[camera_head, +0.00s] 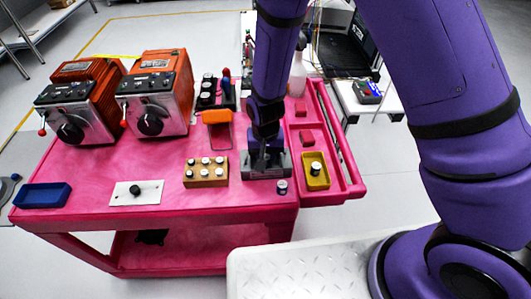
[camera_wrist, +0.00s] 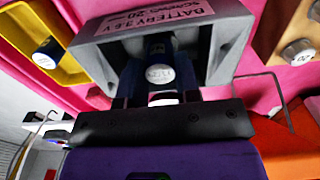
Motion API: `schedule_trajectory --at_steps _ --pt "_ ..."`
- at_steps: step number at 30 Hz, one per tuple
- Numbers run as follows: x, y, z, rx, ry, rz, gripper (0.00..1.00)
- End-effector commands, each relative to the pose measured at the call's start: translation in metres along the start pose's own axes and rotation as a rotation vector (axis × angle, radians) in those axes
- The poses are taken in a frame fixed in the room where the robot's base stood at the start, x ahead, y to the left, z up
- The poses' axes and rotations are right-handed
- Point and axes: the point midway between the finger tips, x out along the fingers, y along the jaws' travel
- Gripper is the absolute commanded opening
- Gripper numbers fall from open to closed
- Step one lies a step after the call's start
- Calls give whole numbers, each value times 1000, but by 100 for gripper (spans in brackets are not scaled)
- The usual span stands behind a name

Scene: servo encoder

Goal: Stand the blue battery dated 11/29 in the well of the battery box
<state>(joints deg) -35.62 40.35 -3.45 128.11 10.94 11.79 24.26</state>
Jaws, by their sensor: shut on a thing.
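My gripper (camera_wrist: 157,100) is shut on a blue battery (camera_wrist: 158,48) with a pale, printed end face; the print is too blurred to read surely. The battery is within the outline of the grey battery box (camera_wrist: 228,52), between its side walls. I cannot tell whether its lower end touches the well floor. The box has a pink label with "BATTERY 3.6 V" on its rim. In the head view the battery box (camera_head: 280,165) stands at the cart's front, and my gripper (camera_head: 264,150) is over it, hiding the held battery.
A small dark battery (camera_head: 282,187) stands just in front of the box. A yellow tray (camera_head: 325,183) with a battery is to the right. A wooden block (camera_head: 205,183) with several white-topped cells is left. Two orange instruments (camera_head: 165,70) stand at the back left.

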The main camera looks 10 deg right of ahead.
Motion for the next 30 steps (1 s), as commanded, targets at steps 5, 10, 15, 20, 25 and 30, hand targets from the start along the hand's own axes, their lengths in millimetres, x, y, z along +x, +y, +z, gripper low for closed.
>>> schedule_trajectory --at_steps 5,10,15,20,25,30 --pt "5 0 0 0 -1 0 14" --pt "9 0 0 0 0 0 14" --pt "10 0 0 0 0 0 42" --pt "10 0 0 0 0 0 60" --pt "10 0 0 0 0 0 55" --pt "10 0 0 0 0 0 55"
